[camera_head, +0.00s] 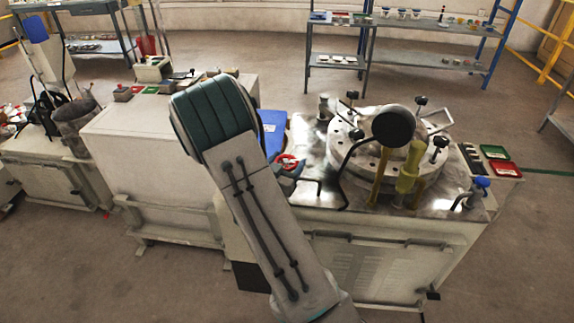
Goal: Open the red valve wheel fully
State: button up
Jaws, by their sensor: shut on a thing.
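A small red ring-shaped part (287,161), which may be the red valve wheel, shows just right of my arm, by the left end of the metal-topped bench (316,160). It has a pale middle, and my arm may hide part of it. A small teal part sits just below it; I cannot tell whether it belongs to my arm. My arm rises from the bottom middle to a dark teal joint and covers what lies behind it. I cannot make out my gripper's fingertips, nor how far the wheel is turned.
A round metal fixture (350,180) with black knobs and a yellow-handled tool (409,168) stands on the bench. A bent black rod (320,190) is right of the red part. A pale cabinet (150,135) stands left. Open floor lies behind, before the grey shelves (425,60).

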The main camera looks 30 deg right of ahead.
dwell(0.4)
jog(key=o, duration=1)
jog(key=shift+a, duration=0.1)
jog(key=p+v, duration=0.2)
jog(key=v, duration=1.1)
jog(key=shift+s+p, duration=0.3)
jog(key=shift+s, duration=0.15)
